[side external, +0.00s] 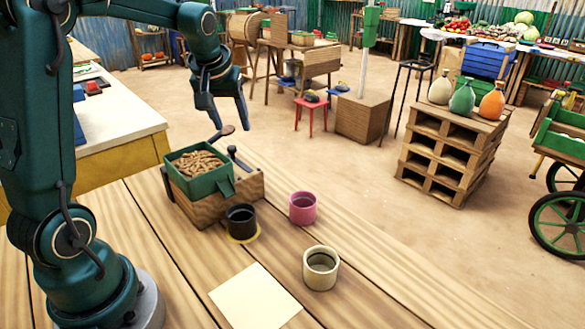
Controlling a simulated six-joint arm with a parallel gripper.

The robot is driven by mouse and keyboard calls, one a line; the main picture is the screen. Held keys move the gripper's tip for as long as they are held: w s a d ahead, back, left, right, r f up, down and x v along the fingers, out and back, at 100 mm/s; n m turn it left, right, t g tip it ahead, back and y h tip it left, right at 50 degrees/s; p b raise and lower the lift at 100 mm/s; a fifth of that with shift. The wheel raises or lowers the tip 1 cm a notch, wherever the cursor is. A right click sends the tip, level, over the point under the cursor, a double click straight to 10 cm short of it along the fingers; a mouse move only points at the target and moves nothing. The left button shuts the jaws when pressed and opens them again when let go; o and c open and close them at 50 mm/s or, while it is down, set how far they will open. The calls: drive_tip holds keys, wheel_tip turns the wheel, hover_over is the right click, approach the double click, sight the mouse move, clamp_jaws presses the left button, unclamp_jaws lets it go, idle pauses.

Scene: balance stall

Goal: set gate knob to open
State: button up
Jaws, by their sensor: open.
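A wooden dispenser box (220,207) with a green hopper (212,183) stands on the plank table. The hopper holds a heap of small tan pieces and has a green spout at its front. A dark lever with a rounded knob (232,151) sits on the box's right part. Neither is labelled, so I cannot tell for sure which is the gate knob. My gripper (231,125) is open and empty, pointing down above the back of the box.
A black cup (241,222) stands on a yellow disc below the spout. A pink cup (302,208), a cream cup (321,268) and a pale sheet (255,298) are on the table. The right-hand planks are clear. A wooden crate stack (450,150) stands beyond the table.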

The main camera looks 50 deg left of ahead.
sight(231, 147)
drive_tip(key=shift+s+a+f+g, duration=0.15)
drive_tip(key=shift+a+f, duration=0.25)
drive_tip(key=shift+f, duration=0.15)
drive_tip(key=shift+s+a+f+g, duration=0.1)
drive_tip(key=shift+a+f+g, duration=0.05)
drive_tip(key=shift+a+f, duration=0.3)
drive_tip(key=shift+x, duration=2.4)
drive_tip(key=shift+d, duration=0.1)
drive_tip(key=shift+c, duration=0.3)
clamp_jaws()
